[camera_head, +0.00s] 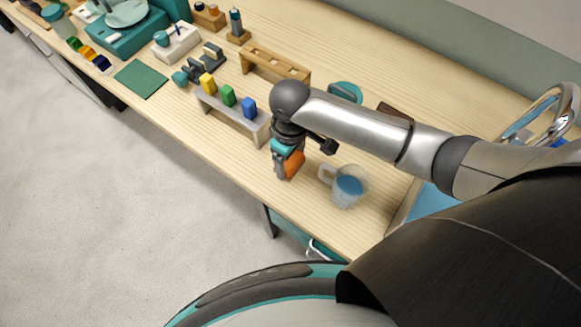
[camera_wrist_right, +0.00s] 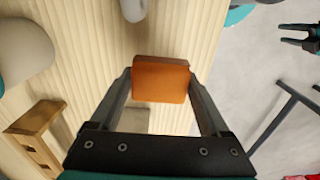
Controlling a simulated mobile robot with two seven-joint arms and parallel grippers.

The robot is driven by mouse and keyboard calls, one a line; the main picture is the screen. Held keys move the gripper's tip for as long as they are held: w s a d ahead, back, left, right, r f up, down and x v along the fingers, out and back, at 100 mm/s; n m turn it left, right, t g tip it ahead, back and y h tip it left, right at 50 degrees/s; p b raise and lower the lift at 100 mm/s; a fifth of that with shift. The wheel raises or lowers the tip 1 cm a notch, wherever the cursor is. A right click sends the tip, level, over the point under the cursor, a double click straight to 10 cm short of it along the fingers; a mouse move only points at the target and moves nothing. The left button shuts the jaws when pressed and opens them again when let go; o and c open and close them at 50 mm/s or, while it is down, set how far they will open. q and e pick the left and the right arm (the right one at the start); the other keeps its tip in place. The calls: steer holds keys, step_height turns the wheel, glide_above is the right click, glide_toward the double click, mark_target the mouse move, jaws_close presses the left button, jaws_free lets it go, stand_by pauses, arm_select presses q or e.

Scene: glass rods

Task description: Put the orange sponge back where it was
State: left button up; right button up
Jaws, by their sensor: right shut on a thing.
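The orange sponge (camera_head: 294,165) is a small block above the wooden table near its front edge. My right gripper (camera_head: 287,172) points down and is shut on it. In the right wrist view the sponge (camera_wrist_right: 161,79) sits between the two dark fingertips. I cannot tell whether it touches the table. No arm comes in from the left in the head view. A dark two-pronged shape (camera_wrist_right: 300,36) at the right edge of the wrist view may be my left gripper; its opening is unclear.
A grey mug (camera_head: 347,188) with a blue inside stands right of the sponge. A grey rack (camera_head: 228,112) with yellow, green and blue blocks stands to its left. A wooden rack (camera_head: 275,67) and a teal round thing (camera_head: 345,92) are behind. The table's front edge is close.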

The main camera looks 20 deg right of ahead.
mark_target(291, 169)
steer(key=shift+f+b, duration=0.45)
steer(key=shift+f, duration=1.7)
steer(key=o, duration=1.2)
steer(key=shift+f, duration=0.15)
steer(key=shift+c, duration=0.2)
step_height(291, 169, up, 12)
steer(key=shift+r+p, duration=0.2)
steer(key=shift+p, duration=1.05)
